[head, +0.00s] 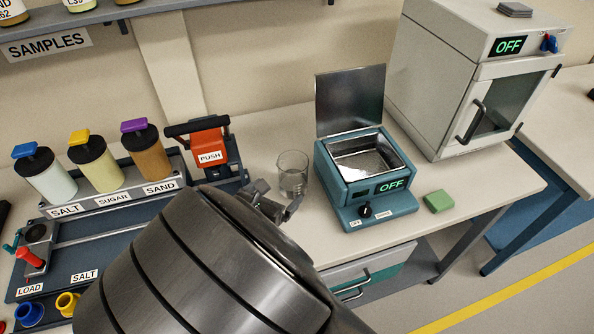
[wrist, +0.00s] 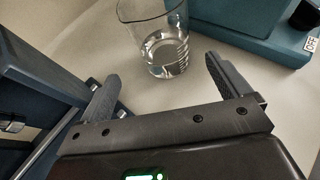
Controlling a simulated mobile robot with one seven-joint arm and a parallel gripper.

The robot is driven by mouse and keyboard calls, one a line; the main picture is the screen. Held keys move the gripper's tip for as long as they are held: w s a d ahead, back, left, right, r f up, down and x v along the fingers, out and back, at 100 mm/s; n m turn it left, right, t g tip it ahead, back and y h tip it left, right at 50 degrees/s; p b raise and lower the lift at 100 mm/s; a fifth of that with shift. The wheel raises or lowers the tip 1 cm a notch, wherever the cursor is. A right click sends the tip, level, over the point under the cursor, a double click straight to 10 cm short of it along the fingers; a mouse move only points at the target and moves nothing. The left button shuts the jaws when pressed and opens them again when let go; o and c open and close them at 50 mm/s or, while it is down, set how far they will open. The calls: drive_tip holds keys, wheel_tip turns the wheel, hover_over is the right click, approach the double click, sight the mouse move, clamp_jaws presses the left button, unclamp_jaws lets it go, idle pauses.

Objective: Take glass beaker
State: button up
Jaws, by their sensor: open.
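The glass beaker (head: 292,175) is clear, with what looks like clear liquid in its lower part and dark marks on its side. It stands upright on the bench between the red PUSH device and the teal bath. In the wrist view the beaker (wrist: 160,45) stands ahead of my jaws, its top cut off by the frame edge. My gripper (wrist: 162,88) is open and empty, one finger to each side of the beaker's line, short of the glass. In the head view my gripper (head: 276,203) is just in front of the beaker, partly hidden by my arm.
The teal bath (head: 368,190), lid up and reading OFF, stands close right of the beaker. The red PUSH device (head: 208,145) and dispenser rack (head: 115,205) are close left. A green block (head: 438,201) lies right of the bath. A grey oven (head: 440,80) stands behind.

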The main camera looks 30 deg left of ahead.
drive_tip(key=x, duration=0.9)
drive_tip(key=shift+d+f, duration=0.1)
drive_tip(key=shift+d, duration=0.2)
drive_tip(key=shift+c, duration=0.4)
drive_tip(key=c, duration=1.1)
drive_tip(key=shift+c, duration=0.2)
